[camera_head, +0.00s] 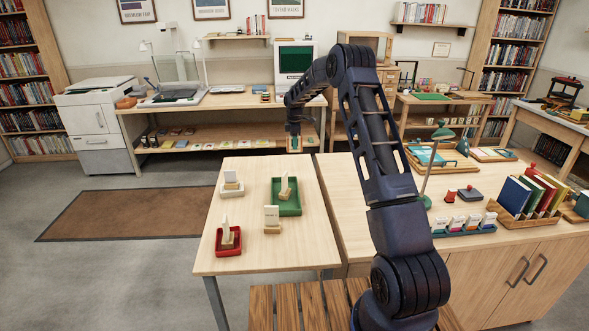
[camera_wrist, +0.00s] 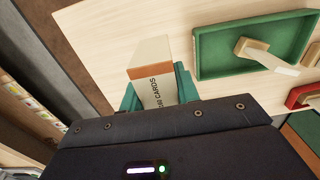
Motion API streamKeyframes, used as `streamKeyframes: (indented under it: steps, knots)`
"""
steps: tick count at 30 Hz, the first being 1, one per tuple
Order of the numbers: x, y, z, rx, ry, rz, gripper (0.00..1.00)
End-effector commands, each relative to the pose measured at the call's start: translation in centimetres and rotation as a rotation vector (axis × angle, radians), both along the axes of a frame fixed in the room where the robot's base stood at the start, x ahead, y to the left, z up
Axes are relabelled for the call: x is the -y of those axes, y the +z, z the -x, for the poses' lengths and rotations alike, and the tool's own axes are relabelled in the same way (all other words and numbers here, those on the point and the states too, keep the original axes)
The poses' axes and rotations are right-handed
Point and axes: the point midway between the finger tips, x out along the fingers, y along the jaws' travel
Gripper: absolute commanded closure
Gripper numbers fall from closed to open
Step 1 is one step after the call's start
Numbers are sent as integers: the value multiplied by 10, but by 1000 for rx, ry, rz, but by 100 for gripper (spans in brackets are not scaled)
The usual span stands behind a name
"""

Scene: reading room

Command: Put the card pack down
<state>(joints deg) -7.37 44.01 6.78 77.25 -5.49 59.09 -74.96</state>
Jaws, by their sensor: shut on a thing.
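My gripper (camera_wrist: 160,92) is shut on the card pack (camera_wrist: 155,78), a white box with an orange band and the printed word "CARDS". In the head view my gripper (camera_head: 294,130) is over the far right corner of the small light-wood table (camera_head: 250,258). I cannot tell whether the pack touches the tabletop. A green tray (camera_head: 293,209) with a wooden card stand lies nearer on this table; it also shows at the upper right of the wrist view (camera_wrist: 217,66).
Another wooden card stand (camera_head: 272,229) stands on bare wood beside the red tray. A larger cabinet table (camera_head: 380,225) adjoins on the right, carrying a lamp (camera_head: 432,170), books and a card rack. A brown mat (camera_head: 130,213) lies on the floor at left.

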Motion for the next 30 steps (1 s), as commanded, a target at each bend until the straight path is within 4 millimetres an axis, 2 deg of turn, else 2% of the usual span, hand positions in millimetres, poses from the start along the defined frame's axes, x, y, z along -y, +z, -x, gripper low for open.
streamKeyframes:
  steps: [6,12,20,27,30]
  knots:
    - [0,-49,1,-2,0,0,92]
    - [0,-82,0,-1,0,0,92]
    - [0,-96,0,1,0,0,92]
    - [-1,-127,1,-1,2,0,92]
    - [-1,-134,0,1,1,0,92]
